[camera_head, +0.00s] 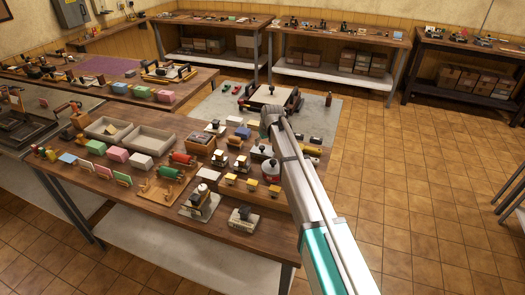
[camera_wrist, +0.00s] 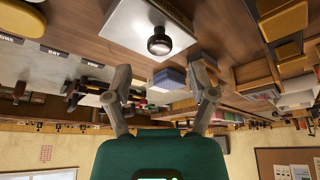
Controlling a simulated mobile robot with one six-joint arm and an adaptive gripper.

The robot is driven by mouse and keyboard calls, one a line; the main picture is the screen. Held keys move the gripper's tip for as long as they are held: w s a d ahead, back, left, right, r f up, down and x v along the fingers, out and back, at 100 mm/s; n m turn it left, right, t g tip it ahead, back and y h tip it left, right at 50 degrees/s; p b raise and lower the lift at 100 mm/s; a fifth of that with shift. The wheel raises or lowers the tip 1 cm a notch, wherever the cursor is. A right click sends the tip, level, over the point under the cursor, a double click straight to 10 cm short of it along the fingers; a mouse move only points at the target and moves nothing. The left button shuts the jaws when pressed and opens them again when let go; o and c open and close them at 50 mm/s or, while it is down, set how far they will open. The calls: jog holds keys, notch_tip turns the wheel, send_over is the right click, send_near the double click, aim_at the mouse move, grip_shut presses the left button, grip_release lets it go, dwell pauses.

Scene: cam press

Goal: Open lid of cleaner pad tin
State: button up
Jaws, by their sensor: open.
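In the head view my gripper (camera_head: 271,116) is above the far right part of the crowded table, partly hidden by my own arm. In the wrist view, which is upside down, my gripper (camera_wrist: 165,88) has its two fingers spread apart with nothing held between them. Beyond the fingertips are a blue block (camera_wrist: 169,78) and a round black knob (camera_wrist: 159,42) on a pale base.
The wooden table (camera_head: 150,212) holds pastel blocks, stamps and a grey tray (camera_head: 152,139). A red roller (camera_head: 183,158) stands mid-table. A yellow item (camera_wrist: 85,20) shows in the wrist view. More benches stand along the back wall. The tiled floor (camera_head: 430,200) at right is clear.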

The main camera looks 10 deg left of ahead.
aim_at(262, 147)
jog(key=shift+b+x, duration=1.45)
jog(key=shift+x, duration=0.45)
grip_shut()
